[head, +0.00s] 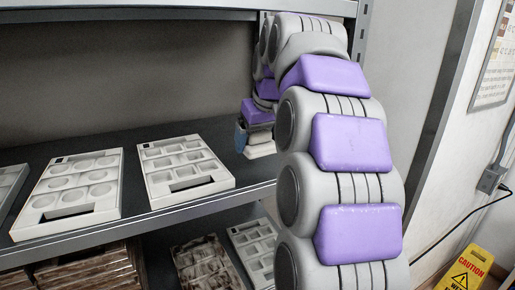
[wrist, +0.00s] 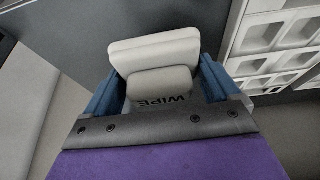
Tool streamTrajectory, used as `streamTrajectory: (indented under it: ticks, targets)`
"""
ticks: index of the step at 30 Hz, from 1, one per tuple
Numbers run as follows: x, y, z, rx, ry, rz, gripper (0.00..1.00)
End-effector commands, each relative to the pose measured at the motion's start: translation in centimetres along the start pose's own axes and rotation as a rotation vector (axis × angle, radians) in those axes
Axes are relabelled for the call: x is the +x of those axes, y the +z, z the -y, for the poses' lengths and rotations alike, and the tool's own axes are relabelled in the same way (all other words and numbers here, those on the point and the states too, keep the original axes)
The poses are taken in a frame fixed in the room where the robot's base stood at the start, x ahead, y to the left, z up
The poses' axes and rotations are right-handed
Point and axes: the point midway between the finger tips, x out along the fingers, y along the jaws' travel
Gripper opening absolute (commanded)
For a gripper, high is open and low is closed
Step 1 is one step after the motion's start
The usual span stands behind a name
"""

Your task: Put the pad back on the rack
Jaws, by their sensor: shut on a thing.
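The pad (head: 262,150) is a pale block, mostly hidden behind my arm in the head view. In the wrist view the pad (wrist: 155,50) sits between the blue fingers of my gripper (wrist: 158,75), with a smaller pale block on its near side and the word WIPE below that. My gripper (head: 243,137) is shut on it, over the right end of the rack's dark middle shelf (head: 130,143). I cannot tell whether the pad touches the shelf.
White mould trays (head: 70,188) (head: 185,166) lie on the shelf to the left; a pale tray (wrist: 275,45) shows close right of my gripper in the wrist view. More trays (head: 255,245) lie on the lower shelf. A rack post (head: 357,40) stands right of my arm. A yellow caution sign (head: 467,268) stands bottom right.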

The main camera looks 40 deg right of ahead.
Motion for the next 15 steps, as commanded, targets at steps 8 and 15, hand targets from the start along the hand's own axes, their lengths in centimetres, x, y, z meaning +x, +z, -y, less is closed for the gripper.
streamTrajectory:
  ticks: [8, 15]
  targets:
    - [2.7, -1.4, -8.9, 0.021, -0.040, 0.013, 0.61]
    - [3.9, -0.1, -7.2, 0.017, -0.034, 0.014, 0.61]
